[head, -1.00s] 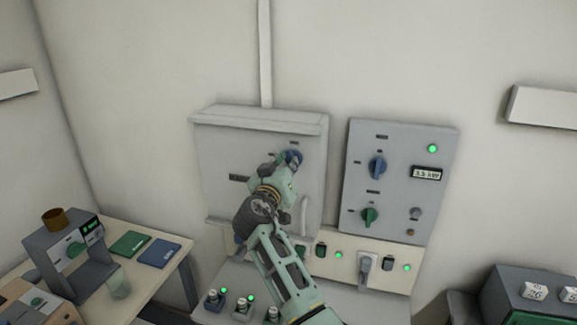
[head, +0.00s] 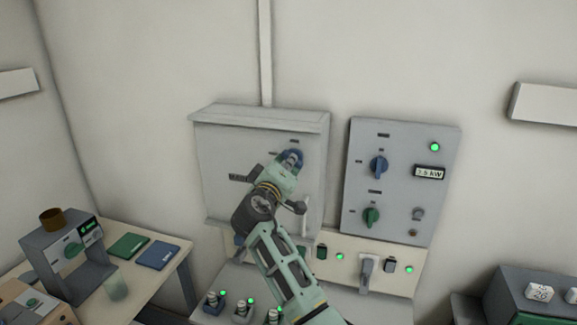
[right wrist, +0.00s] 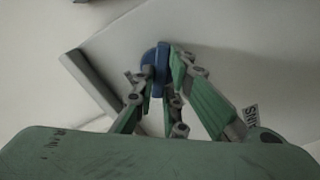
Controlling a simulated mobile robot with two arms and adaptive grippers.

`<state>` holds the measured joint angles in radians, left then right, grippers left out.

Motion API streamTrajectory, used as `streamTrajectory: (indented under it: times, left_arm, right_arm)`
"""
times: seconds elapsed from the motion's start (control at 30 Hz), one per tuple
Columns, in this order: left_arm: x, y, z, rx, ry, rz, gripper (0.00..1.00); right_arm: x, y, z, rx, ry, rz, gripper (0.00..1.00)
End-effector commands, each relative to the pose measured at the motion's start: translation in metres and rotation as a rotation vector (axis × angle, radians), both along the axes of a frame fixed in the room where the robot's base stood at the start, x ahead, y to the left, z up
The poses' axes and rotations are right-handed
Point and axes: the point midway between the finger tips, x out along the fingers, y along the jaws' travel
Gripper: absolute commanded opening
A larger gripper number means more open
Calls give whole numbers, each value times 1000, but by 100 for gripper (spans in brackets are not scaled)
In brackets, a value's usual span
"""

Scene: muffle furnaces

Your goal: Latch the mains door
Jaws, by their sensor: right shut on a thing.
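The mains door (head: 222,150) is the grey front of a wall cabinet in the middle of the head view, and it looks closed in its frame. A blue latch knob sits on its upper right part; in the right wrist view the knob (right wrist: 149,57) is between my fingers. My right gripper (head: 289,160) is shut on this knob, with a finger on each side (right wrist: 160,75). My wrist and arm hide the lower middle of the door and part of its pale handle (head: 305,215). My left gripper is not in view.
Sockets and green lamps sit below. A side table (head: 185,262) with a device stands left, a dark box (head: 510,290) right.

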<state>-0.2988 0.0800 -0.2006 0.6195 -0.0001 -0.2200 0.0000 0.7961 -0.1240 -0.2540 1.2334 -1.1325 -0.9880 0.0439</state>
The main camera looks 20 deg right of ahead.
Motion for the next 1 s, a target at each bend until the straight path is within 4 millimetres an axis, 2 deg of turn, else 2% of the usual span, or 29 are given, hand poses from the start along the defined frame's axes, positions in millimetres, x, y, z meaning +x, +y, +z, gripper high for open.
streamTrajectory:
  times: [0.5, 1.0]
  left_arm:
    - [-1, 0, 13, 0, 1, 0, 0]
    - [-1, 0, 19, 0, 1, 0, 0]
  right_arm:
    - [0, -2, 0, -364, 252, -5, 0]
    - [0, -2, -1, -507, 348, -5, 0]
